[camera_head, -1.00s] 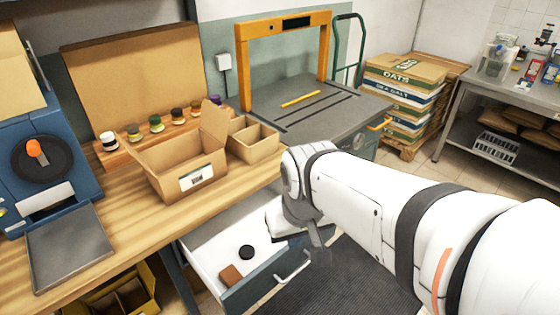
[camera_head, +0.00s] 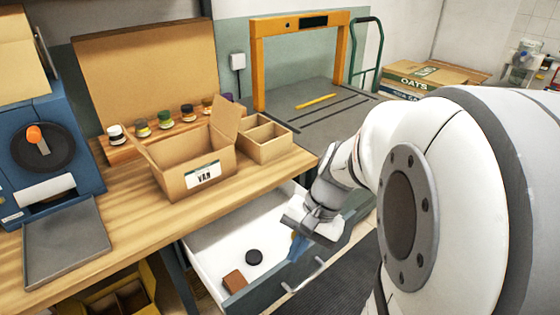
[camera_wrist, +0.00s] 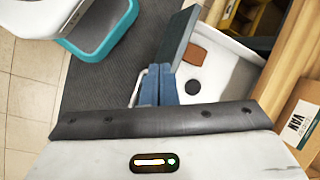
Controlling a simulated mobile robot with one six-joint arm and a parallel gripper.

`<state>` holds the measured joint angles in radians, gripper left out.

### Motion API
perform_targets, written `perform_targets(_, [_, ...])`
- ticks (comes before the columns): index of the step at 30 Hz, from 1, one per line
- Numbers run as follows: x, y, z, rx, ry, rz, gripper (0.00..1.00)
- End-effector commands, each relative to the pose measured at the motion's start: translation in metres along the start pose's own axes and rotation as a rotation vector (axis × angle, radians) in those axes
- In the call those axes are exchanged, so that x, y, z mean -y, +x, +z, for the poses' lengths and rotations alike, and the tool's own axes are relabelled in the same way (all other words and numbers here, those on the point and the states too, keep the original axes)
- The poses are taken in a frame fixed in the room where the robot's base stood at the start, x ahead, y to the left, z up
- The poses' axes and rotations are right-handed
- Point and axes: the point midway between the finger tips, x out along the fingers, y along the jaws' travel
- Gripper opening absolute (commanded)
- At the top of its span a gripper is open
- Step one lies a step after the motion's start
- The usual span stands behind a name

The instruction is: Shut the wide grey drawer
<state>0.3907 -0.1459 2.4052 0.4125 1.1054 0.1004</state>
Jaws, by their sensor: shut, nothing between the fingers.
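The wide grey drawer (camera_head: 218,254) stands pulled out under the wooden bench, with a white inside, a grey front and a pale bar handle (camera_head: 305,276). A black disc (camera_head: 253,257) and a brown block (camera_head: 234,281) lie in it. My gripper (camera_head: 297,247) is shut and empty, by the drawer's front panel near the handle. In the wrist view, its blue fingers (camera_wrist: 157,84) point at the drawer's front panel (camera_wrist: 178,38), beside the handle (camera_wrist: 140,86). I cannot tell whether they touch. My arm hides the drawer's right part in the head view.
The bench (camera_head: 120,228) above carries an open cardboard box (camera_head: 200,160), a divided box (camera_head: 265,140), several small jars and a blue machine (camera_head: 45,130). A yellow divided crate (camera_head: 125,298) sits below left. A dark mat (camera_head: 335,285) covers the floor before the drawer.

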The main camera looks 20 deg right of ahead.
Motion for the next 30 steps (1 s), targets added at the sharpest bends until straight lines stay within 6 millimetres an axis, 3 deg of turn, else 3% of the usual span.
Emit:
perform_targets(1, [-0.014, 0.024, -0.022, 0.061, 0.141, -0.074, 0.00])
perform_targets(3, [-0.024, 0.037, -0.044, 0.140, 0.314, -0.187, 0.00])
perform_targets(8, [-0.057, 0.058, -0.106, 0.298, 0.683, -0.491, 0.00])
perform_targets(10, [-0.080, 0.064, -0.136, 0.355, 0.830, -0.643, 0.00])
perform_targets(15, [-0.156, 0.073, -0.204, 0.461, 1.125, -1.033, 0.00])
perform_targets(18, [-0.204, 0.076, -0.231, 0.494, 1.240, -1.236, 0.00])
perform_targets(21, [-0.243, 0.077, -0.246, 0.510, 1.309, -1.391, 0.00])
perform_targets(24, [-0.268, 0.078, -0.254, 0.516, 1.347, -1.487, 0.00])
perform_targets(27, [-0.277, 0.077, -0.258, 0.517, 1.360, -1.530, 0.00])
perform_targets(30, [-0.271, 0.078, -0.263, 0.518, 1.361, -1.537, 0.00])
